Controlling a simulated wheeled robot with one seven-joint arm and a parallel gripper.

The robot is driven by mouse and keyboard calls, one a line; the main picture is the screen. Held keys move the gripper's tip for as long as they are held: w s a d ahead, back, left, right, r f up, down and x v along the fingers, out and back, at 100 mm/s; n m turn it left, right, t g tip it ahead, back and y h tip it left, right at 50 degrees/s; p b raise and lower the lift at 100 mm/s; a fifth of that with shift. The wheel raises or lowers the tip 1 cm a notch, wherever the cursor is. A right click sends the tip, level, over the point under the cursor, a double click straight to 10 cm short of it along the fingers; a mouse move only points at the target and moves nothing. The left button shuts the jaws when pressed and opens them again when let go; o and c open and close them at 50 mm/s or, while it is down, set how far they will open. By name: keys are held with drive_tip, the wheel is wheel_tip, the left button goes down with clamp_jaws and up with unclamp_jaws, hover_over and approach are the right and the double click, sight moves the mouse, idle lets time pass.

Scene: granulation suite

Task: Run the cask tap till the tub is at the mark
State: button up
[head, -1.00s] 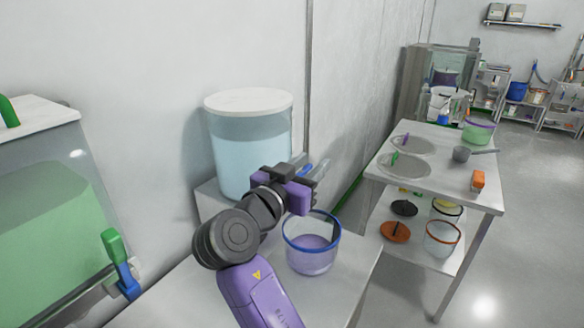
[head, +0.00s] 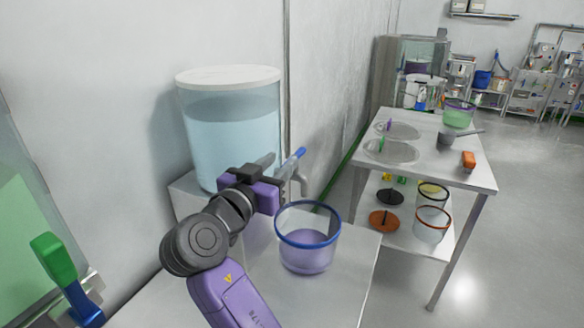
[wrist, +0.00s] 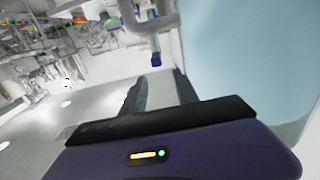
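The cask (head: 232,140) is a clear cylinder of pale blue liquid with a white lid, on a stand by the wall. Its grey tap (head: 301,184) sticks out at the right with a blue lever (head: 291,162) slanting up. The clear tub (head: 307,248) with a blue rim stands upright on the bench in front of the tap; its lower part looks lavender. I can make out no separate mark or stream. My gripper (head: 276,168) is beside the tap, fingers apart and empty. In the wrist view, the lever's blue tip (wrist: 156,60) lies beyond the open fingers (wrist: 159,92).
A green-filled tank (head: 22,225) with a green-and-blue tap lever (head: 62,270) is at the left. A steel table (head: 450,170) at the right holds a green tub (head: 458,114), a scoop (head: 450,138) and an orange item (head: 468,161). Open floor lies to the right.

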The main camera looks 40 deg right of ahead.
sight(304, 148)
drive_tip(key=shift+w+d+f, duration=0.35)
drive_tip(key=shift+w+d, duration=0.1)
drive_tip(key=shift+d, duration=0.75)
drive_tip(key=shift+w+d+f, duration=0.4)
drive_tip(key=shift+w+d, duration=0.05)
drive_tip(key=shift+d, duration=0.8)
drive_tip(key=shift+w+d+f, duration=0.35)
drive_tip(key=shift+w+d, duration=0.1)
drive_tip(key=shift+d, duration=0.75)
clamp_jaws()
